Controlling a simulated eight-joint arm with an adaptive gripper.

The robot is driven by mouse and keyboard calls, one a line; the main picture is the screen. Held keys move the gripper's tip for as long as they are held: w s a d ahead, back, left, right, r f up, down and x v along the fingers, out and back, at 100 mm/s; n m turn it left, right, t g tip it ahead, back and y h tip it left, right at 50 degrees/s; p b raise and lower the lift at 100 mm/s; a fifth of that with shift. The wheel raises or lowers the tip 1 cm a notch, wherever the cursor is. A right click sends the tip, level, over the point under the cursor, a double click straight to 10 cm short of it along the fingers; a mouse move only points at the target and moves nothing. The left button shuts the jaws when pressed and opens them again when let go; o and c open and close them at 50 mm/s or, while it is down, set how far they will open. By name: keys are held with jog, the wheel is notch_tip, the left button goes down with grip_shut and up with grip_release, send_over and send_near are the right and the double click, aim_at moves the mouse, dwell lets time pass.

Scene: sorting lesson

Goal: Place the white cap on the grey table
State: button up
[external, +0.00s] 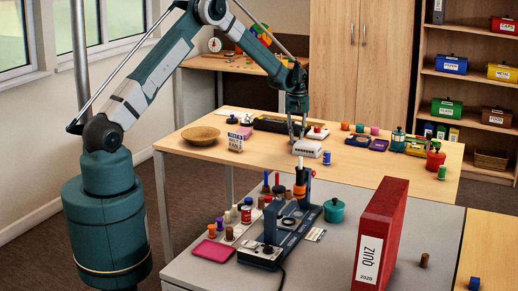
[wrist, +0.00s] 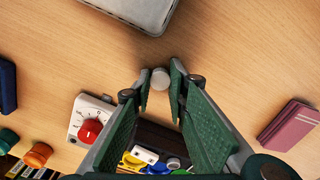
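The white cap (wrist: 160,78) is a small round pale piece on the wooden table in the wrist view. It lies between the two fingertips of my gripper (wrist: 161,88). The fingers are apart on its left and right; I cannot tell whether they touch it. In the external view my gripper (external: 298,130) points down over the wooden table, and I cannot make out the cap there. The grey table (external: 435,215) stands in the foreground of the external view, in front of the wooden table.
A pale grey box (wrist: 140,10) lies just beyond the cap. A white timer with a red knob (wrist: 90,128) and a dark tray are near my fingers. The grey table bears a red QUIZ binder (external: 382,235), a dark device (external: 280,235) and several small items; its front right is fairly clear.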

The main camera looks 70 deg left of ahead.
aim_at(296, 140)
jog(key=o, duration=0.6)
jog(key=shift+r, duration=0.15)
notch_tip(296, 140, up, 12)
jog(key=shift+p, duration=1)
dwell(0.3)
